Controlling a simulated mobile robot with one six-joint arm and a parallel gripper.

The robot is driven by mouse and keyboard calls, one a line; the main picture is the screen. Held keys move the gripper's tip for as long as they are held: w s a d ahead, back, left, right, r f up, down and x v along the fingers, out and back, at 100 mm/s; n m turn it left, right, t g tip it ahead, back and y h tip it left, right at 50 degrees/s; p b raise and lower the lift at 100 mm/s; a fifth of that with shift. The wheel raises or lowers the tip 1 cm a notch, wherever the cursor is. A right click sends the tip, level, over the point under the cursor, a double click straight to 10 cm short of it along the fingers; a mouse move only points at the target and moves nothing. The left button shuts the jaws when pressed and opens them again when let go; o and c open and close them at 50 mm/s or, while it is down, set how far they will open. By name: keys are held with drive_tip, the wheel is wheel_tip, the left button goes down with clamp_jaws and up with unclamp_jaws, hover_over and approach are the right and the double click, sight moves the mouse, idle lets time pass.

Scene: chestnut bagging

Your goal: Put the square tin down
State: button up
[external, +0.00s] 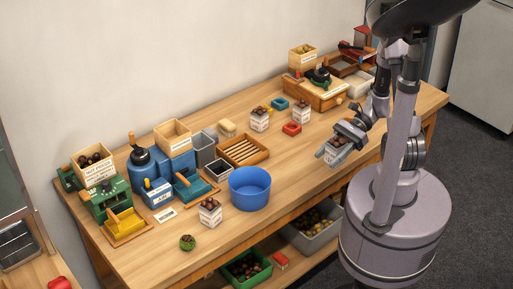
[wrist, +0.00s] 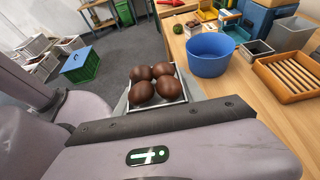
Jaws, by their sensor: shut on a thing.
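My gripper (external: 341,146) is shut on the square tin (external: 329,155), which is pale and open-topped. In the wrist view the square tin (wrist: 183,88) shows a thin light rim with several glossy brown chestnuts (wrist: 155,84) filling it. The tin looks about level. It is at the front edge of the wooden table (external: 312,165), to the right of the blue bowl. I cannot tell whether its underside touches the table. The fingers are mostly hidden by the tin and the gripper body in the wrist view.
A slatted wooden tray (external: 244,151), a red dish (external: 292,128) and another filled carton (external: 260,121) stand farther back. Bare tabletop lies between the bowl and my gripper.

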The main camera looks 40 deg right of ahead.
drive_tip(key=shift+r, duration=0.75)
drive_tip(key=shift+w+d+r, duration=0.2)
drive_tip(key=shift+w, duration=0.1)
drive_tip(key=w+d+m+t+b, duration=0.2)
drive_tip(key=w+d+t, duration=0.1)
drive_tip(key=w+d, duration=0.95)
drive_tip(key=w+d+m+t+b, duration=0.2)
drive_tip(key=w+d, duration=0.7)
drive_tip(key=w, duration=0.7)
drive_tip(key=shift+h, duration=0.4)
drive_tip(key=f+b, duration=0.1)
drive_tip(key=f, duration=0.4)
drive_tip(key=f+b, duration=0.1)
drive_tip(key=f, duration=0.4)
drive_tip(key=f+b, duration=0.1)
drive_tip(key=f, duration=0.4)
drive_tip(key=shift+s+d+b, duration=0.1)
drive_tip(key=shift+s+b, duration=0.25)
drive_tip(key=shift+f, duration=0.15)
drive_tip(key=o, duration=1.2)
